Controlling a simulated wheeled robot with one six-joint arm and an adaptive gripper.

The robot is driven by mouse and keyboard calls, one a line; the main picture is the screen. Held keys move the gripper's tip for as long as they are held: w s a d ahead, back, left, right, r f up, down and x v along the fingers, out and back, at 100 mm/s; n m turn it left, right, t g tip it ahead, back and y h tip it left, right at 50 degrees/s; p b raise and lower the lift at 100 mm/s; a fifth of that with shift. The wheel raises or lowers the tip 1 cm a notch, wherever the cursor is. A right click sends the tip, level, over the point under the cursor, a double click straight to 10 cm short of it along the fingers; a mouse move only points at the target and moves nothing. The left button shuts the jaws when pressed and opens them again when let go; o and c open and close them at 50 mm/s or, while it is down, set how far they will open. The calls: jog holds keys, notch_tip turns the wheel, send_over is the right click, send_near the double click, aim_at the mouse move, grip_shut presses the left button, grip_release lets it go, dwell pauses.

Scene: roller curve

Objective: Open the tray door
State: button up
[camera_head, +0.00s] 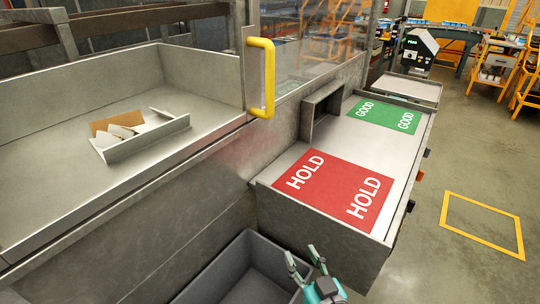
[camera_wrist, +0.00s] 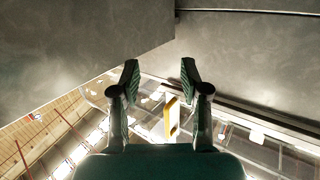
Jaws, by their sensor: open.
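The tray door is a clear panel (camera_head: 310,50) in a metal frame, standing upright behind the bench, with a yellow handle (camera_head: 264,78) on its left edge. The handle also shows in the wrist view (camera_wrist: 171,117), beyond and between my fingers. My gripper (camera_head: 303,262) is at the bottom of the head view, low in front of the bench and well below the handle. In the wrist view my gripper (camera_wrist: 160,75) has its two fingers apart with nothing between them. The door's right part runs behind the bench's small metal box.
A metal tray (camera_head: 60,190) at left holds a bracket with cardboard and scraps (camera_head: 140,130). A bench with a red HOLD panel (camera_head: 335,185) and green GOOD panel (camera_head: 385,112) stands at right. A grey bin (camera_head: 240,270) is beside my gripper.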

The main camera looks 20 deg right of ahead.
jog(key=w+r, duration=0.6)
jog(key=r, duration=0.2)
jog(key=t, duration=0.2)
send_near(271, 85)
jog(key=shift+n+y, duration=0.3)
jog(key=shift+n, duration=0.1)
jog(key=w, duration=1.1)
jog(key=shift+r, duration=0.2)
grip_shut()
